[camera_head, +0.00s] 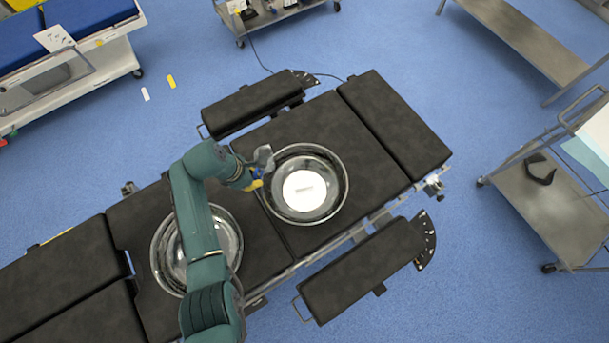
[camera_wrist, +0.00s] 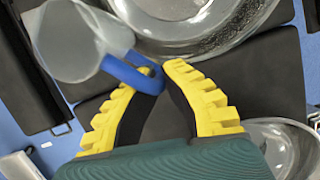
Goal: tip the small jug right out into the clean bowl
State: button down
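The small jug (camera_head: 263,157) is grey and translucent with a blue handle; it also shows in the wrist view (camera_wrist: 75,40). My gripper (camera_head: 256,181) has yellow fingers, and in the wrist view its tips (camera_wrist: 160,72) close on the blue handle. The jug is held at the left edge of a shiny metal bowl (camera_head: 336,196), which has a white round patch inside; this bowl also shows at the top of the wrist view (camera_wrist: 225,25). A second metal bowl (camera_head: 229,232) lies partly hidden under my arm. I cannot tell which is the clean one, or what the jug holds.
Both bowls stand on a black padded operating table (camera_head: 375,150) with side arm boards (camera_head: 360,270). A metal trolley (camera_head: 550,210) stands at the right and a bed (camera_head: 75,60) at the upper left. The blue floor between is mostly clear.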

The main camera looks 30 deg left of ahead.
jog(key=shift+d+r, duration=0.1)
jog(key=shift+r, duration=0.05)
jog(key=shift+w+d+f+m+y+p, duration=0.15)
jog(key=shift+d+f+y+p, duration=0.1)
jog(key=shift+d+y, duration=0.6)
jog(key=shift+w+d+f+m+y+p, duration=0.15)
jog(key=shift+d+y, duration=0.3)
jog(key=shift+y, duration=0.8)
jog(key=y+b, duration=0.1)
jog(key=d+f+y+b, duration=0.1)
jog(key=y, duration=0.1)
jog(key=d+y+b, duration=0.1)
jog(key=y+b, duration=0.1)
jog(key=shift+d+f+m+g, duration=0.2)
jog(key=shift+f+m+g, duration=0.1)
jog(key=shift+f+g, duration=0.1)
jog(key=shift+r+y, duration=0.15)
jog(key=shift+y, duration=0.65)
jog(key=shift+d+f+y+b, duration=0.1)
jog(key=shift+f+y+b, duration=0.35)
jog(key=shift+y+b, duration=0.6)
jog(key=shift+d+r+y+b, duration=0.15)
jog(key=shift+r+y+b, duration=0.2)
jog(key=shift+y+b, duration=0.3)
